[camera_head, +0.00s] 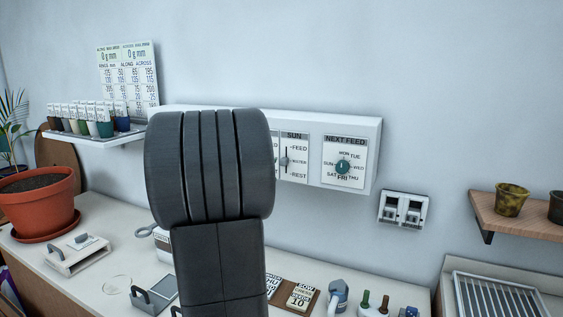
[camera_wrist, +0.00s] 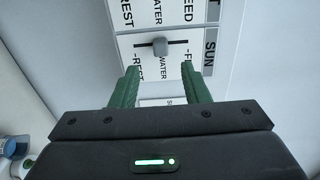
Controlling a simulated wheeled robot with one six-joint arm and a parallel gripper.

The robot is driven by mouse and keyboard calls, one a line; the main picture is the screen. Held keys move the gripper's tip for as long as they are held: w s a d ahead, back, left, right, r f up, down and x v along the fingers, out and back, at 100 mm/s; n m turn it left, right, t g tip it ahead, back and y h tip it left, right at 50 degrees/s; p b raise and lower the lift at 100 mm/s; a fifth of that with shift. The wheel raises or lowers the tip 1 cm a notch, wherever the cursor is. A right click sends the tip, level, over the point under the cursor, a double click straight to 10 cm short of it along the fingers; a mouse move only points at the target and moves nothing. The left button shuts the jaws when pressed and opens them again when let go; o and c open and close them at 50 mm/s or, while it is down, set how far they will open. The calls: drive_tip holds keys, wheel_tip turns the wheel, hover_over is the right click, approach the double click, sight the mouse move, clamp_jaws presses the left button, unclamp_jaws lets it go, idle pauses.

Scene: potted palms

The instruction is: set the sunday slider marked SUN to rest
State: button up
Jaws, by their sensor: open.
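The SUN slider has a small grey knob (camera_wrist: 160,47) on a dark slot in a white panel marked FEED, WATER and REST. The knob stands at WATER, mid-slot. In the wrist view the panel is turned, with REST on the left and FEED on the right. The SUN panel (camera_head: 294,165) also shows in the head view, beside my arm. My gripper (camera_wrist: 160,68) is open and empty, its green fingers pointing at the panel on either side of the knob's line. The knob is just beyond the fingertips; contact cannot be told. My arm hides the gripper in the head view.
A NEXT FEED dial (camera_head: 343,166) sits right of the SUN panel on the same white box (camera_head: 369,140). A double switch (camera_head: 403,208) is further right. The neighbouring slider panel (camera_wrist: 150,12) is close above. A bench with tools and a potted plant (camera_head: 40,205) lies below.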

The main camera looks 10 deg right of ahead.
sight(282, 163)
drive_tip(key=p+x, duration=0.1)
drive_tip(key=x, duration=0.6)
drive_tip(key=shift+w+d, duration=0.25)
drive_tip(key=shift+w, duration=0.1)
clamp_jaws()
